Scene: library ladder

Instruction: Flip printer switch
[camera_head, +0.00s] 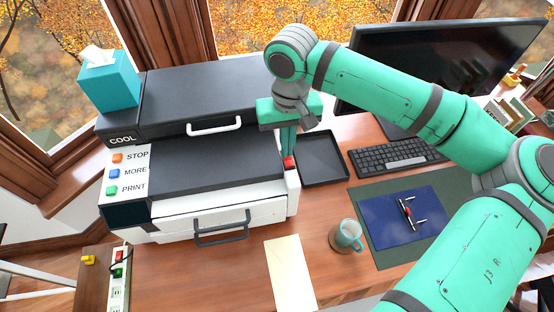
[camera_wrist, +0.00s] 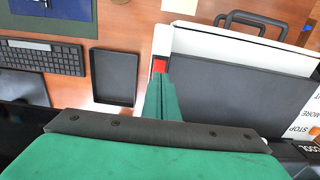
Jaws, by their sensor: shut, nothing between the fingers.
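The printer (camera_head: 215,170) is a black and white machine on the wooden desk, with orange, blue and green buttons marked STOP, MORE and PRINT on its left panel. Its red switch (camera_head: 290,162) sits on the right side near the front corner. In the wrist view the red switch (camera_wrist: 159,66) shows just past my fingertips. My gripper (camera_head: 289,150) is shut and empty, pointing down at the switch; its green fingers also show in the wrist view (camera_wrist: 160,85). The fingertips are at or very close to the switch; I cannot tell whether they touch. The tips partly cover it.
A black tray (camera_head: 322,158) lies right of the printer, beside a keyboard (camera_head: 397,157) and a monitor (camera_head: 450,62). A teal tissue box (camera_head: 108,82) is on the printer's back left.

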